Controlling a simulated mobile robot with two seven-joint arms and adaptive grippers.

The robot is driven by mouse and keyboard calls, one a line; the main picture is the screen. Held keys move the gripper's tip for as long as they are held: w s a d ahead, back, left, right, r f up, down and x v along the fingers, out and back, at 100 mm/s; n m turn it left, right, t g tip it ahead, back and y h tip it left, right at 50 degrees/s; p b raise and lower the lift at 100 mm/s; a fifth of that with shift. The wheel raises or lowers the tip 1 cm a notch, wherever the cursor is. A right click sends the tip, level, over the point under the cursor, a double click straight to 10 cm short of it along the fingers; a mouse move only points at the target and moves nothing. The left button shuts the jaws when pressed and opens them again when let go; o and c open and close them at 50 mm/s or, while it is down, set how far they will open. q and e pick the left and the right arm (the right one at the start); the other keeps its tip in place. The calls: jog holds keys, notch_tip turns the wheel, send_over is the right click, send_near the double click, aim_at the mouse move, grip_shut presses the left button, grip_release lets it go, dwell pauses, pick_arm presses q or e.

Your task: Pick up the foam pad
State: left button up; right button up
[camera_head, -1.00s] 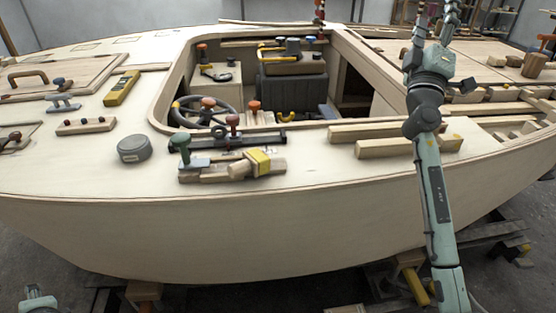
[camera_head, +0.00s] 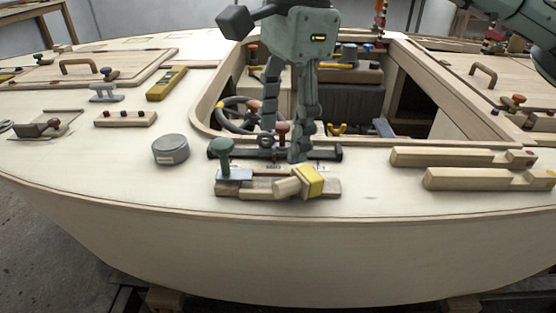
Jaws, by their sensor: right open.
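My right gripper (camera_head: 284,154) points down with its two fingers apart over the near edge of the cockpit opening. Its fingertips are at a black clamp bar (camera_head: 325,152), and a red-brown knob (camera_head: 282,132) shows between the fingers. Just in front of them lie wooden blocks (camera_head: 258,193) with a yellow wrapped piece (camera_head: 310,181) and a green-handled tool (camera_head: 226,160). I cannot tell for sure which thing is the foam pad; the yellow piece may be it. A round grey puck (camera_head: 170,149) sits to the left. My left gripper is not in view.
Notched timber pieces (camera_head: 463,157) lie to the right of the gripper. A yellow tool (camera_head: 167,83) and a small wooden block with knobs (camera_head: 125,118) lie on the left deck. A steering wheel (camera_head: 236,112) stands in the cockpit. The front deck edge is mostly clear.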

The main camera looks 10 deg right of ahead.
aim_at(306, 174)
jog(key=shift+s+d+h, duration=0.1)
jog(key=shift+d+h, duration=0.4)
jog(key=shift+d, duration=0.6)
jog(key=shift+d+f, duration=0.25)
jog(key=shift+f, duration=0.1)
jog(key=f, duration=0.6)
jog(key=shift+s+d+f, duration=0.15)
jog(key=shift+s+d, duration=0.2)
jog(key=shift+s, duration=0.05)
jog(key=shift+f, duration=0.4)
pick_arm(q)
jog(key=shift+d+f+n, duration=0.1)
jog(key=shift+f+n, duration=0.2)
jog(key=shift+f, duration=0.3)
